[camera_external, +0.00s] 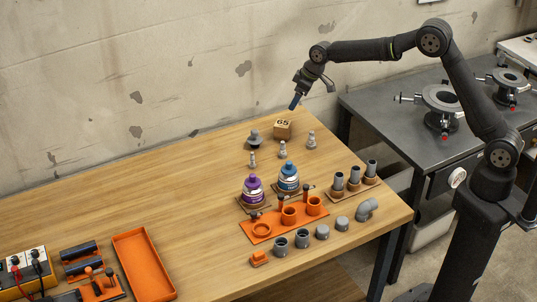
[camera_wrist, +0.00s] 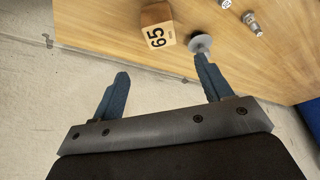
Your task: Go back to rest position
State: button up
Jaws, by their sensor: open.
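My gripper (camera_external: 295,102) is open and empty, held in the air above the far edge of the wooden table (camera_external: 190,190). In the wrist view its two blue fingers (camera_wrist: 162,92) stand wide apart with nothing between them. A wooden block marked 65 (camera_external: 283,130) stands on the table below the gripper; it also shows in the wrist view (camera_wrist: 157,25), beyond the fingertips. A grey disc-based fitting (camera_external: 254,138) is beside the block; in the wrist view the right finger partly overlaps it.
Small metal fittings (camera_external: 311,140), purple (camera_external: 252,188) and blue (camera_external: 288,177) bottles, an orange holder (camera_external: 262,231) and grey pipe pieces (camera_external: 366,209) stand towards the front right. An orange tray (camera_external: 144,266) lies at left. A wall (camera_external: 180,70) rises behind. The table's left middle is clear.

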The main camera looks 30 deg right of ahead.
jog(key=x, duration=1.2)
jog(key=shift+s+d+f, duration=0.1)
jog(key=shift+s, duration=0.05)
notch_tip(320, 180, up, 4)
jog(key=shift+d+r, duration=0.15)
jog(key=shift+r, duration=0.1)
jog(key=d+r, duration=0.7)
jog(key=d, duration=0.5)
notch_tip(320, 180, up, 5)
jog(key=n+g, duration=0.1)
jog(key=n, duration=0.2)
send_over(284, 123)
jog(key=s+a, duration=0.8)
jog(key=s+a+n+g+y, duration=0.1)
jog(key=s+a+n, duration=0.2)
jog(key=s+a, duration=1.1)
jog(key=a, duration=0.3)
jog(key=shift+f+n, duration=0.15)
jog(key=shift+n, duration=0.15)
jog(key=shift+w, duration=0.15)
jog(key=w+d+m, duration=0.3)
jog(key=w+d, duration=1)
jog(key=d, duration=0.2)
jog(key=shift+d+t, duration=0.25)
jog(key=shift+t, duration=0.15)
